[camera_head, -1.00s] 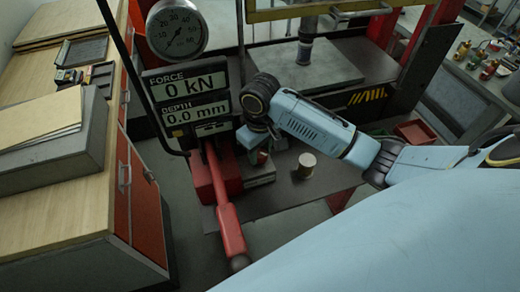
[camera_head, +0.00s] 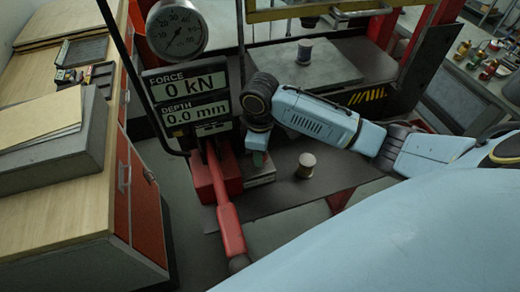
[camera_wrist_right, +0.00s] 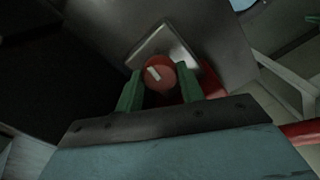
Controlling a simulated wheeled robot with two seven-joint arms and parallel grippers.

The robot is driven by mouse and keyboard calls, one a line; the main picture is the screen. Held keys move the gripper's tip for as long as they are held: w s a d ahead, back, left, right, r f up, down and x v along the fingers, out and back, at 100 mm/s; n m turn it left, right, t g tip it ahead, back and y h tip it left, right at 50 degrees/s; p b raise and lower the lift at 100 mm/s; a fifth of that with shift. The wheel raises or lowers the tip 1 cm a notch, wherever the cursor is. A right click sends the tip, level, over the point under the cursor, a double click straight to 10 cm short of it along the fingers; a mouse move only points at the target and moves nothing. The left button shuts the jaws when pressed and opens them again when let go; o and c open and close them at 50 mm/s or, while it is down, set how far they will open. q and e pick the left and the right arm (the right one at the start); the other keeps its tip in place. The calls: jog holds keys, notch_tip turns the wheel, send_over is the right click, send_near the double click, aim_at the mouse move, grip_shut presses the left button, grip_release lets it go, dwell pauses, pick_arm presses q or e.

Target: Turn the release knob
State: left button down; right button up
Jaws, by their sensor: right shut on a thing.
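The release knob (camera_wrist_right: 160,73) is red with a white mark and shows in the right wrist view on a light metal plate. My right gripper (camera_wrist_right: 159,82) has its two green fingers on either side of the knob and is shut on it. In the head view the right gripper (camera_head: 257,158) points down beside the red jack base, below the display panel, and the knob is hidden there. My left gripper is not in view.
The display (camera_head: 190,98) reads 0 kN and 0.0 mm below a dial gauge (camera_head: 176,28). A red lever (camera_head: 228,222) slopes toward me. One spool (camera_head: 306,165) stands on the dark base, another (camera_head: 304,52) on the press plate. A wooden bench (camera_head: 50,215) is left.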

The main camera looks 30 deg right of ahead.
jog(key=shift+w, duration=0.1)
dwell(0.3)
jog(key=o, duration=1)
jog(key=shift+r, duration=0.15)
notch_tip(320, 180, up, 13)
